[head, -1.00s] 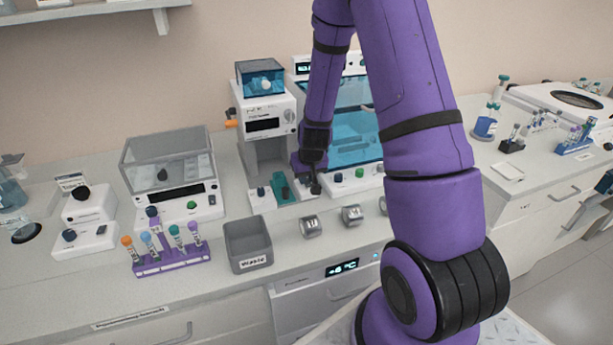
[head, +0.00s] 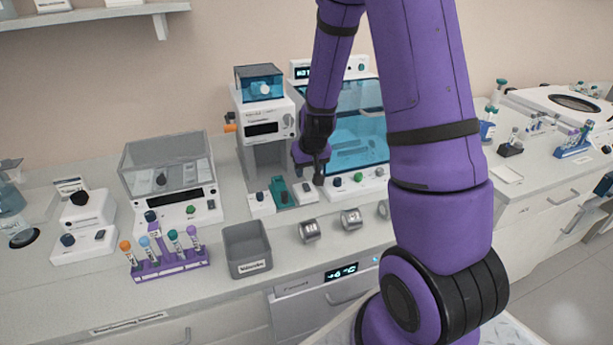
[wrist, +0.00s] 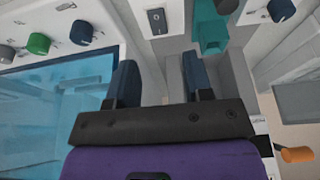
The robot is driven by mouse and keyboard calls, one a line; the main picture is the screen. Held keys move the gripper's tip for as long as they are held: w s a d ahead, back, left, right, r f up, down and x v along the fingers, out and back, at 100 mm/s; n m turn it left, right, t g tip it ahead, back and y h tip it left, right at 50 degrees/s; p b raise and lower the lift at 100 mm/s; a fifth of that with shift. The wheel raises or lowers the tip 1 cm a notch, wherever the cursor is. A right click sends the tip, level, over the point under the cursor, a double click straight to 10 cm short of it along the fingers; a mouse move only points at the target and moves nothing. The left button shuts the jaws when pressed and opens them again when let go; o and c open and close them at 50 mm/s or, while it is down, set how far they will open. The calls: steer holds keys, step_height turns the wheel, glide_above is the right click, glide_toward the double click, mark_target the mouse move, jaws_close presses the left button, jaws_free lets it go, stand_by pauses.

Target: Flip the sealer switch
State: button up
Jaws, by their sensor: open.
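A small dark rocker switch (wrist: 157,20) sits on a narrow white block, which I take for the sealer switch. The block (head: 305,193) stands at the foot of the white machine (head: 267,124) with the teal-blue top in the head view. I cannot tell which side of the rocker is pressed. My gripper (head: 318,181) is above and just right of the block, pointing down. In the wrist view my gripper (wrist: 162,82) is open, with nothing between its fingers; the switch shows beyond the fingertips, apart from them.
A teal part (head: 281,191) stands close left of the switch block. A blue-windowed cabinet (head: 356,125) with a knob panel (head: 358,183) is to the right. A grey waste bin (head: 248,249) and small metal cylinders (head: 310,231) stand in front. An orange peg (wrist: 298,155) sticks out.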

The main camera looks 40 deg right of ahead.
steer(key=shift+v, duration=2.35)
steer(key=s+a+r+n, duration=0.1)
steer(key=s+a+r, duration=0.35)
steer(key=r, duration=0.25)
steer(key=s+a+r+n+t+y, duration=0.1)
steer(key=s+a+r, duration=0.2)
steer(key=s+r, duration=0.35)
steer(key=s+a+r+n, duration=0.1)
steer(key=s+a+r, duration=0.25)
steer(key=r, duration=0.45)
steer(key=s+a+r, duration=0.1)
steer(key=s+r, duration=0.2)
steer(key=s, duration=0.6)
steer(key=shift+s+a+r+t, duration=0.15)
steer(key=shift+s+a+t, duration=0.05)
steer(key=shift+s+t, duration=0.1)
steer(key=shift+o, duration=0.4)
